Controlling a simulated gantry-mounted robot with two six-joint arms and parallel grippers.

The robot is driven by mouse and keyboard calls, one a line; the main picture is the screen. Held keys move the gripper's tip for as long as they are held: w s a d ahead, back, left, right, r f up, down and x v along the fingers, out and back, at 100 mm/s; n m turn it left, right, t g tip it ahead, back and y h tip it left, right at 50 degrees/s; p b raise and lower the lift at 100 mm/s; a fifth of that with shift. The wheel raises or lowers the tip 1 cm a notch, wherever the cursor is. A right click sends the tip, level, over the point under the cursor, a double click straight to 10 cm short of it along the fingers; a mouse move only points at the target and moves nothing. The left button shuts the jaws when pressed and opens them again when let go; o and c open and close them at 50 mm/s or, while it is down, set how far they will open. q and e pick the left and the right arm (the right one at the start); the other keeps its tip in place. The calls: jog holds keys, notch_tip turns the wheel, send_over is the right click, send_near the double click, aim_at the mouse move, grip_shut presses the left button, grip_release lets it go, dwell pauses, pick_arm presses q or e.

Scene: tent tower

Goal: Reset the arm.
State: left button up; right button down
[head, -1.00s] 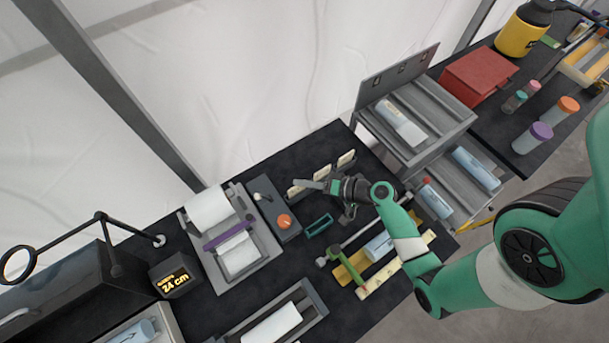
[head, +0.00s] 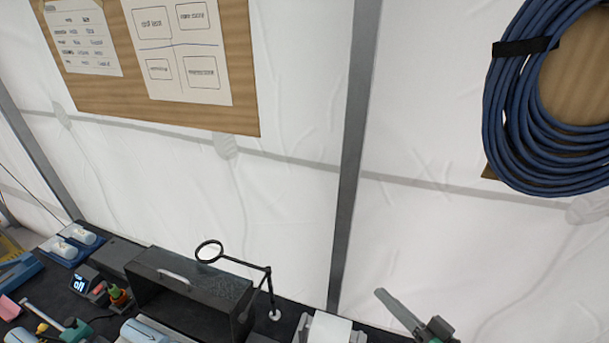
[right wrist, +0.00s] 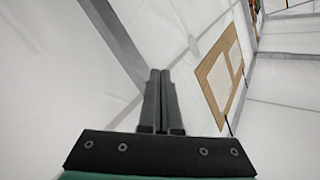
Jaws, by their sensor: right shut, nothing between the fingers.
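My right gripper (head: 382,296) shows at the bottom right of the head view, raised in front of the white tent wall (head: 420,230). Its two fingers are together in the right wrist view (right wrist: 160,75), pointing at the tent wall with nothing between them. Only the gripper end of the right arm shows in the head view. I do not make out my left gripper.
The dark bench runs along the bottom of the head view. A notice board (head: 250,100) and a blue hose coil (head: 500,130) hang above.

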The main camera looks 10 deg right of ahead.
jog(key=w+a+r+n+t+y+p, duration=0.1)
jog(key=a+r+n, duration=0.15)
jog(key=r, duration=0.75)
jog(key=a+r+n+t+y+p, duration=0.15)
jog(key=a+r, duration=0.25)
jog(key=r, duration=0.6)
jog(key=w+a+r+n+t+y+p, duration=0.1)
jog(key=a+r+n, duration=0.25)
jog(key=r, duration=0.65)
jog(key=s+a+r+t+p, duration=0.1)
jog(key=s+r+t, duration=0.15)
jog(key=r, duration=0.45)
jog(key=s+a+r+t+p, duration=0.1)
jog(key=s+r, duration=0.2)
jog(key=r, duration=0.4)
pick_arm(q)
notch_tip(320, 180, up, 6)
jog(key=shift+f+b, duration=0.1)
jog(key=shift+b, duration=0.2)
pick_arm(e)
jog(key=s+d+r+m+t+h, duration=0.3)
jog(key=s+d+r+t+h, duration=0.1)
jog(key=h, duration=0.3)
jog(key=shift+s+d+r+m, duration=0.35)
jog(key=shift+s+d+r, duration=0.25)
jog(key=shift+s+r, duration=0.2)
